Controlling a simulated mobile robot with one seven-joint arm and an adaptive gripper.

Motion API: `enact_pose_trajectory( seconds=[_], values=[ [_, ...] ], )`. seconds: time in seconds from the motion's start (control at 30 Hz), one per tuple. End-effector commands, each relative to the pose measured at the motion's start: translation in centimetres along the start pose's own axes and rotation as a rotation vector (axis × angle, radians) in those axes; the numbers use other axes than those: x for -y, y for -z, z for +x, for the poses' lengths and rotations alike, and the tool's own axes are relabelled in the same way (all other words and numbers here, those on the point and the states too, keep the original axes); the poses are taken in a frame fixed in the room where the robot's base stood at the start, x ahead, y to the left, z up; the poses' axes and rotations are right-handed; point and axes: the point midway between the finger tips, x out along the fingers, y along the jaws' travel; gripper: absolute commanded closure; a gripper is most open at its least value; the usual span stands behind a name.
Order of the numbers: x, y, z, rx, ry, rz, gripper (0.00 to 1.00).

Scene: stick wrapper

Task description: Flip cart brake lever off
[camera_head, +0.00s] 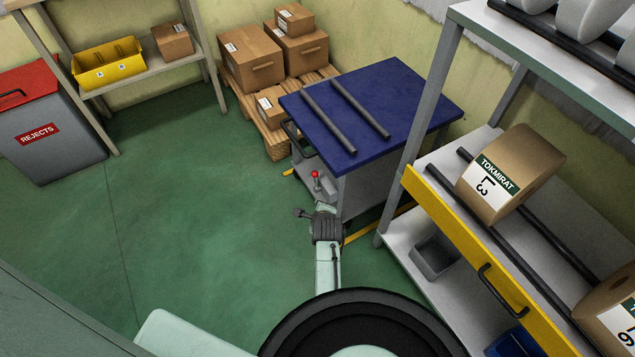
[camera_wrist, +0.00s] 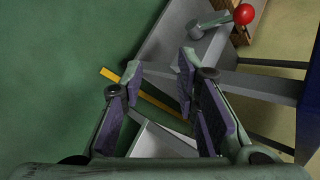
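The cart (camera_head: 413,88) has a blue top and grey lower body. Its brake lever (camera_head: 316,175) has a red ball knob and stands at the cart's front left, below the top. In the wrist view the lever (camera_wrist: 220,20) is a short grey rod from a round pivot to the red knob (camera_wrist: 243,14), at the upper right. My gripper (camera_head: 311,209) is just below the lever in the head view. In the wrist view my gripper (camera_wrist: 160,64) is open, with nothing between its fingers. The knob is apart from the fingers, beyond and right of them.
Two dark rods (camera_head: 330,117) lie on the cart top. Boxes on a pallet (camera_head: 273,139) stand behind the cart. The green floor on the left is clear.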

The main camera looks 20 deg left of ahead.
Motion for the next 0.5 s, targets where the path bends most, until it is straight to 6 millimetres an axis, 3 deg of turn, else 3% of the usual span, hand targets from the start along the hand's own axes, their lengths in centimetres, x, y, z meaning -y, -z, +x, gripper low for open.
enact_pose_trajectory(
  seconds=[0.03,0.1,0.3,0.5],
  values=[
    [-0.6,-0.6,1.4,-0.055,0.013,-0.191,0.66],
    [-0.3,-1.1,2.2,-0.147,0.034,-0.456,0.61],
    [2.2,-4.2,2.2,-0.423,0.106,-1.116,0.59],
    [4.4,-7.2,0.6,-0.627,0.156,-1.466,0.59]
  ],
)
